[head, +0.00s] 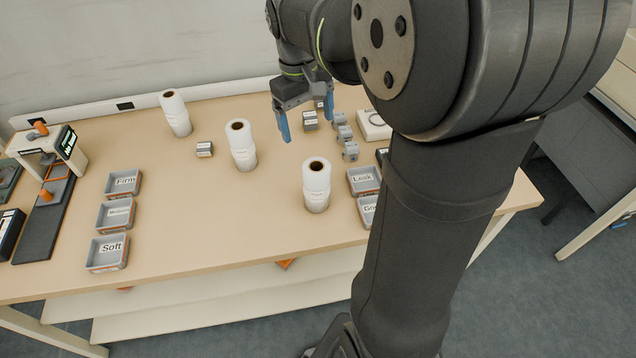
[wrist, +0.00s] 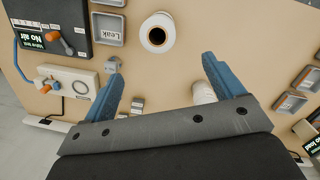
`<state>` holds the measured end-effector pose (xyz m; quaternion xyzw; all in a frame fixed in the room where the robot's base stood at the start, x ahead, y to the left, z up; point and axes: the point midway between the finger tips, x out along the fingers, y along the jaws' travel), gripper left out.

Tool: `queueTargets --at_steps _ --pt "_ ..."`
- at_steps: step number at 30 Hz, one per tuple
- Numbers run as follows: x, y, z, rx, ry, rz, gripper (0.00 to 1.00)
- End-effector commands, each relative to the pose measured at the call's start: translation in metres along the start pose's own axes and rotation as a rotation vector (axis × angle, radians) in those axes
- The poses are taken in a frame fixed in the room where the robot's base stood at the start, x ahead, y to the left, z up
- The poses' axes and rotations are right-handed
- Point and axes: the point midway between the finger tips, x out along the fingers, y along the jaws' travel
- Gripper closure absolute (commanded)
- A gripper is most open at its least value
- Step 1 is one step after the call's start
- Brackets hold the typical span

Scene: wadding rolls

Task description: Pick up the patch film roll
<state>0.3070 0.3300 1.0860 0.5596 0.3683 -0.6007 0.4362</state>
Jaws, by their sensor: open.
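Three white rolls with dark-cored tops stand upright on the table: a back-left roll (head: 175,115), a middle roll (head: 242,148) and a front-right roll (head: 316,188). Their labels are too small to read, so I cannot tell which is the patch film roll. My gripper (head: 306,125) is open and empty above the table, right of the middle roll and behind the front-right one. In the wrist view, the blue fingers of my gripper (wrist: 164,72) are spread wide. A roll (wrist: 157,33) stands ahead, near the Leak tray. Another (wrist: 204,93) is partly hidden by the right finger.
Trays labelled Firm (head: 124,184), Soft (head: 107,253) and Leak (head: 364,181) stand on the table. Small grey parts (head: 343,132) and a white device (head: 374,126) lie right of my gripper. A small block (head: 205,149) lies between the left rolls.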

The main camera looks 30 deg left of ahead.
Motion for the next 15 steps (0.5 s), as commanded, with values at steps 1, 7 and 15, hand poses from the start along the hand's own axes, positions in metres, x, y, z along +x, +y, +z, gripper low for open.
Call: queueTargets --at_steps 1,7,15 --pt "-0.003 0.004 0.006 -0.041 0.029 -0.013 0.13" --pt "-0.007 0.009 0.017 -0.166 0.098 -0.035 0.13" --pt "0.031 0.007 0.014 -0.184 0.102 -0.039 0.13"
